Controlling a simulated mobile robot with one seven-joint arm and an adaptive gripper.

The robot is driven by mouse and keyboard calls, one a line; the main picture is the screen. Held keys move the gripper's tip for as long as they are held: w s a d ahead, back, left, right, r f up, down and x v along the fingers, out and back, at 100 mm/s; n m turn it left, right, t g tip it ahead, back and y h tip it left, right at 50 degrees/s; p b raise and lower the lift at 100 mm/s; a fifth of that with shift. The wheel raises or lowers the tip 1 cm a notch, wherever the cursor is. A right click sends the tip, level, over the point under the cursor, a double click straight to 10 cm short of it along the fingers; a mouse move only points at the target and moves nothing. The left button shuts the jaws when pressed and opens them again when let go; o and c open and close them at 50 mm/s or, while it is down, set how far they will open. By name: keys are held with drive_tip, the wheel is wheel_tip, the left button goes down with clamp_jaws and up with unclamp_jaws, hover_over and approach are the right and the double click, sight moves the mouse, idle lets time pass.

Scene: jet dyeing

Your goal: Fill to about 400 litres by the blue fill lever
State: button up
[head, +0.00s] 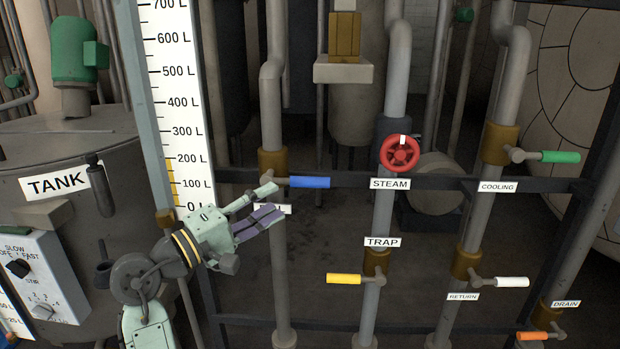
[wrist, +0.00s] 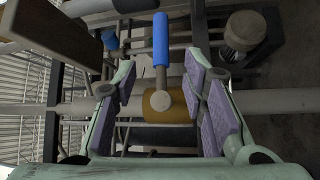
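The blue fill lever (head: 310,182) sticks out level to the right from a brass valve (head: 272,164) on the left vertical pipe. In the wrist view the blue handle (wrist: 160,38) points up, above the brass valve body (wrist: 168,104). My gripper (head: 270,203) is open just left of and below the handle, with its purple-padded fingers apart. In the wrist view its fingers (wrist: 163,88) stand either side of the lever's stem with gaps; no contact shows. A label below the valve is mostly hidden by my gripper. The level gauge (head: 172,80) shows a yellow column reaching about 200 L.
Right of the lever are a red STEAM wheel (head: 400,154), a yellow TRAP lever (head: 344,279), a green COOLING lever (head: 560,157), a white RETURN lever (head: 512,282) and an orange DRAIN lever (head: 532,336). A dark rail (head: 345,181) runs behind the blue handle. The tank (head: 110,150) stands left.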

sight(305, 186)
drive_tip(key=x, duration=0.3)
drive_tip(key=p+x, duration=0.1)
drive_tip(key=x, duration=0.3)
drive_tip(key=p+x, duration=0.1)
drive_tip(key=x, duration=0.3)
drive_tip(key=shift+s+d+f, duration=0.1)
drive_tip(key=shift+s+d, duration=0.15)
drive_tip(key=shift+s, duration=0.05)
drive_tip(key=shift+c, duration=0.5)
clamp_jaws()
